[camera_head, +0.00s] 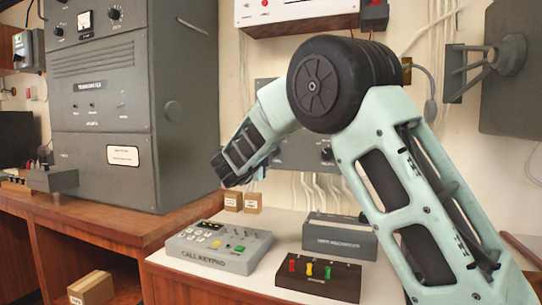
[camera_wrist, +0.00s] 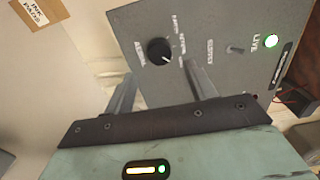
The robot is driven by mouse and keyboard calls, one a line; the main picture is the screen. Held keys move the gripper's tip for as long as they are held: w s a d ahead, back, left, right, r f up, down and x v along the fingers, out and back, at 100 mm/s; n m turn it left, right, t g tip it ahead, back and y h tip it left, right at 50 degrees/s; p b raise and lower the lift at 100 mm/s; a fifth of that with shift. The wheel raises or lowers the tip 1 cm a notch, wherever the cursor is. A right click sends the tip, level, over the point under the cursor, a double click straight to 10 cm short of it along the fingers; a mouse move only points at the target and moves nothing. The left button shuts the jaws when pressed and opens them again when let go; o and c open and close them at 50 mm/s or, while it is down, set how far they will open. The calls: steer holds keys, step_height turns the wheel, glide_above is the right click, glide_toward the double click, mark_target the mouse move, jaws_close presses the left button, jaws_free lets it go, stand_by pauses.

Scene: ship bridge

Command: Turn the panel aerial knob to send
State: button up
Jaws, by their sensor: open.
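The grey panel (camera_wrist: 215,45) fills the upper right of the wrist view. It carries a round black knob (camera_wrist: 158,51) with a pale pointer mark toward its lower right side. Small position labels, hard to read, run beside the knob. My gripper (camera_wrist: 160,72) is open and empty, with its two fingers apart on either side of and below the knob in the picture; I cannot tell whether they touch the panel. In the head view the grey wall panel (camera_head: 292,155) is partly hidden behind my arm, and the gripper fingers cannot be made out.
Below the wall panel are a call keypad (camera_head: 215,250), a dark box with coloured switches (camera_head: 317,278) and a grey box (camera_head: 340,238). A tall grey cabinet (camera_head: 130,110) stands left.

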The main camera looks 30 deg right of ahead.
steer(key=v, duration=1.1)
steer(key=shift+s+a+b, duration=0.3)
steer(key=shift+b, duration=0.05)
